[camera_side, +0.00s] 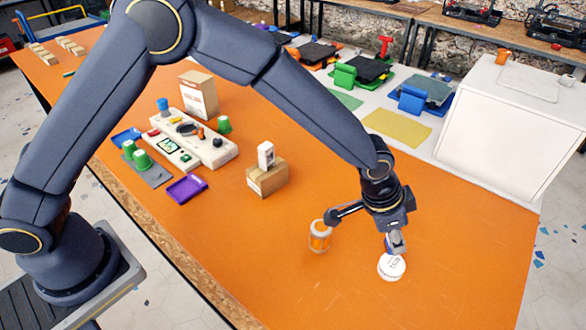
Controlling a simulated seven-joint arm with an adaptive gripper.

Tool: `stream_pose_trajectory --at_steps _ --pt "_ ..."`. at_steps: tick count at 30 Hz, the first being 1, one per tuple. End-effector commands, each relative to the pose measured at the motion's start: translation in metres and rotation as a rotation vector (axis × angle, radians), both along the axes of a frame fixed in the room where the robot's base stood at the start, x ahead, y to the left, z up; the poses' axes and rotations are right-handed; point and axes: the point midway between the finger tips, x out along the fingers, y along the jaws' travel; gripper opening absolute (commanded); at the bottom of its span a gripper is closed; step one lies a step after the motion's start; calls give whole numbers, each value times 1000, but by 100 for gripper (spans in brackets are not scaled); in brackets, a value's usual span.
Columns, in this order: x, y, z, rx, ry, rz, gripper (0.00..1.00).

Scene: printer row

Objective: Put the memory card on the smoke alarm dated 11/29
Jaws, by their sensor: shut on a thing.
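A round white smoke alarm (391,268) lies on the orange table at the lower right. Dark print shows on its top, too small to read with certainty. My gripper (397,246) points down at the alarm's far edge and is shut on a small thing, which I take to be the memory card. The fingers mostly hide it, and I cannot tell whether it touches the alarm. No other memory card can be made out.
A jar with an orange band (320,238) stands left of the alarm. A cardboard box (267,178) bears a small white carton (265,155). A white sloped housing (502,125) stands at the right rear. The front right table is clear.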

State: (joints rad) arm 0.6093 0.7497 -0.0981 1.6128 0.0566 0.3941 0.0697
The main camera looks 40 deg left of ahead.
Motion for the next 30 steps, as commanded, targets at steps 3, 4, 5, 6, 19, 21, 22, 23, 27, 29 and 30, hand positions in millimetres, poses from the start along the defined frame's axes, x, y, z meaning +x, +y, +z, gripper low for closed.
stream_pose_trajectory --at_steps 3,4,5,6,19,21,22,23,27,29,30 --pt "14 -9 -20 0 0 0 15" --pt "16 -11 -23 -1 -1 0 15" --pt "18 -12 -26 -1 0 1 15" --pt "20 -14 -28 -2 -1 1 15" --pt "27 -18 -68 -2 -2 0 15" --pt "27 -18 -68 -3 -3 0 15" --pt "27 -18 -67 -2 -2 0 15" --pt "27 -18 -67 -2 -2 0 15" --pt "26 -18 -69 -1 -1 0 15" --pt "26 -18 -71 -1 -1 0 35" --pt "26 -18 -70 -1 -1 0 39"
